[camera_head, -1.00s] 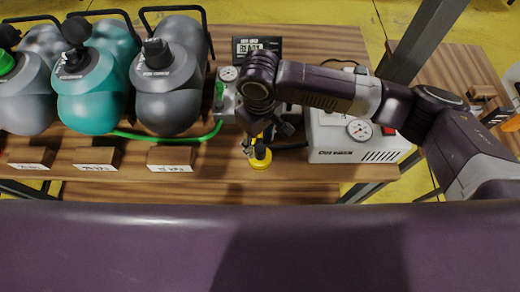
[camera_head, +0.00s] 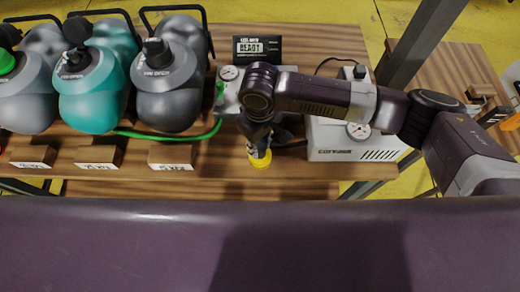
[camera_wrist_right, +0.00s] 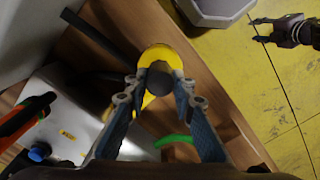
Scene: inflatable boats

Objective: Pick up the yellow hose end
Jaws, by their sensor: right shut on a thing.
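The yellow hose end (camera_head: 260,160) stands near the front edge of the wooden bench, right of the wooden blocks. My right gripper (camera_head: 258,143) comes down on it from above and hides its upper part. In the right wrist view the hose end (camera_wrist_right: 160,54) shows as a yellow ring with a dark round middle. The fingers of my right gripper (camera_wrist_right: 158,92) are closed in on its two sides. A dark hose piece (camera_wrist_right: 100,38) runs up to the left beside it. My left gripper is not seen in the head view.
A white compressor box (camera_head: 335,140) with a gauge stands right of the hose end. A green hose (camera_head: 180,136) runs along the bench to the left. Grey and teal inflatable boats (camera_head: 92,90) stand at the back left. Small labelled wooden blocks (camera_head: 171,156) line the front edge.

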